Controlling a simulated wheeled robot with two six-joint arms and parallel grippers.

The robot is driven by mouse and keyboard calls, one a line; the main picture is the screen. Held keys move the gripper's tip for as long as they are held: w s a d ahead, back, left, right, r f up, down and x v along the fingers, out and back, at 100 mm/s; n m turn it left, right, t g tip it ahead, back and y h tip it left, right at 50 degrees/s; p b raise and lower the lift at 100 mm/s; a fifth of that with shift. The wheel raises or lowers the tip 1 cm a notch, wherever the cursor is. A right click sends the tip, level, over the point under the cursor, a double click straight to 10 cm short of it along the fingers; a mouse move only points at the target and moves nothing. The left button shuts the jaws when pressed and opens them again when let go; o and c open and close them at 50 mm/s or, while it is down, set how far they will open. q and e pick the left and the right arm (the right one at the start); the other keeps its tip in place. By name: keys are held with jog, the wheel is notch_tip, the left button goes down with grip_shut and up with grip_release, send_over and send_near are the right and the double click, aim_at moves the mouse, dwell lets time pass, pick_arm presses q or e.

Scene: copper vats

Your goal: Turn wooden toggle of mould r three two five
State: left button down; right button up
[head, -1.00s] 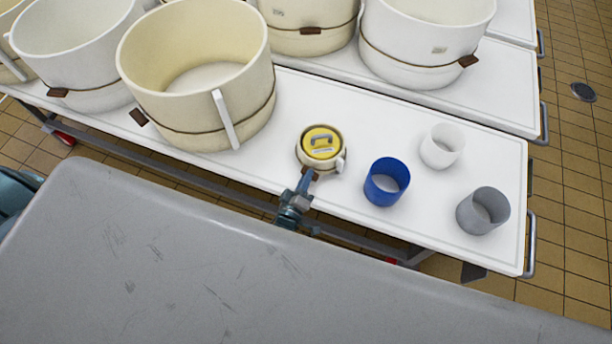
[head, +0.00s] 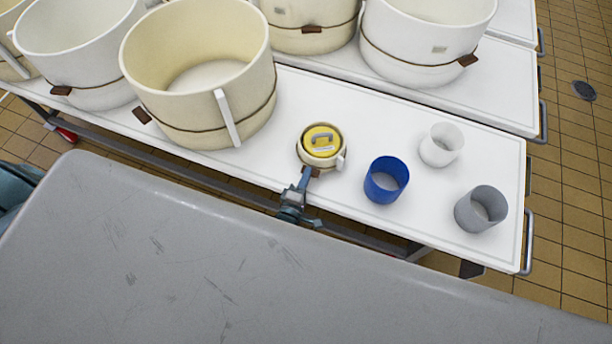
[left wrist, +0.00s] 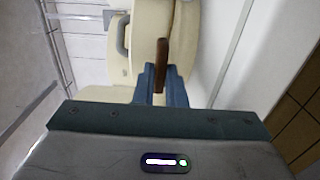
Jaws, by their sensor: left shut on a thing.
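My left gripper (head: 305,178) reaches the toggle from the front. In the left wrist view the blue fingers (left wrist: 162,82) are shut on the toggle (left wrist: 162,62), which stands lengthwise between them beside the cream wall. The mould's number cannot be read. My right gripper is not in view.
A blue cup (head: 381,190), a white cup (head: 441,146) and a grey cup (head: 482,210) stand right of the mould. A large cream mould (head: 185,115) stands to its left, with several more behind. A grey surface (head: 230,270) fills the foreground.

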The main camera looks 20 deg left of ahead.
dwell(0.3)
pick_arm(q)
jog(key=c, duration=1.5)
grip_release()
jog(key=s, duration=0.5)
jog(key=s+b, duration=0.1)
jog(key=s, duration=0.5)
jog(key=shift+a, duration=0.2)
jog(key=shift+w, duration=0.1)
jog(key=s+a+f+m+g, duration=0.3)
jog(key=s+f+m+g, duration=0.25)
jog(key=f, duration=0.55)
jog(key=s+a+f+m+g, duration=0.4)
jog(key=s+f+m, duration=0.15)
jog(key=f, duration=0.55)
jog(key=s+a+f+m+g, duration=0.2)
jog(key=s+a+f, duration=0.1)
jog(key=s, duration=0.2)
jog(key=s+a+f+m+g+y, duration=0.1)
jog(key=s+a+f+m+g, duration=0.1)
jog(key=s, duration=0.4)
jog(key=s+a+f+m+g, duration=0.3)
jog(key=s+f, duration=0.1)
jog(key=s, duration=0.2)
jog(key=shift+a+f, duration=0.1)
jog(key=shift+a, duration=0.2)
